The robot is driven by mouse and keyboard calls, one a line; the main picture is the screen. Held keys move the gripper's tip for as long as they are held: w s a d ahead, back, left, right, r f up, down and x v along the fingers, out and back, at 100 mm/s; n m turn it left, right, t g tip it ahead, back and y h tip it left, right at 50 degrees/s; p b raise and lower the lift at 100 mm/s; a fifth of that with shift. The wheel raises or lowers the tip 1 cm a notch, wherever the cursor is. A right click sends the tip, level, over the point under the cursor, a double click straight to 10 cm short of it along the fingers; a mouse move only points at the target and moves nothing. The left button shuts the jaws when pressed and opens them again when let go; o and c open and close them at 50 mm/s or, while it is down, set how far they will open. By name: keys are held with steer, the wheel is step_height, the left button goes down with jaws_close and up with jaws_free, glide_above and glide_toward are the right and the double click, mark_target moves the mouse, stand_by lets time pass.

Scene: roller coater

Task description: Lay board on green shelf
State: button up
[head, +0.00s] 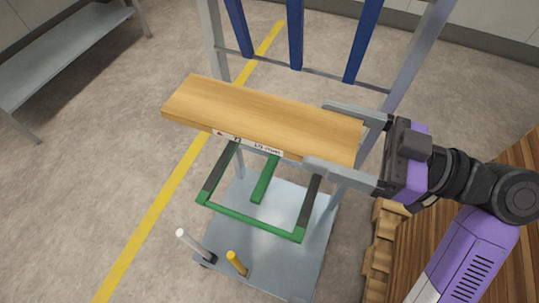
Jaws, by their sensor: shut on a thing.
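The board (230,108) is a light wooden plank with a printed label on its near edge. My gripper (318,132) comes from the right and is shut on the board's right end, with one finger on the far edge and one on the near edge. The board is held roughly level and reaches out to the left. The green shelf (252,221) is an open frame with green bars on a grey stand. It shows below and in front of the board in the picture. The board hides the shelf's back part. I cannot tell the height gap between them.
The stand has a grey base plate (285,262), a white post (194,244) and a yellow post (236,263). Blue bars (295,35) rise behind the board. Stacked wood (500,230) lies at the right. A grey table (62,52) stands at the far left. The left floor is clear.

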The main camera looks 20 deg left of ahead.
mark_target(311, 195)
steer(key=shift+w+f, duration=0.1)
steer(key=shift+w, duration=0.15)
step_height(311, 195, down, 20)
steer(key=b, duration=0.5)
steer(key=o, duration=1.6)
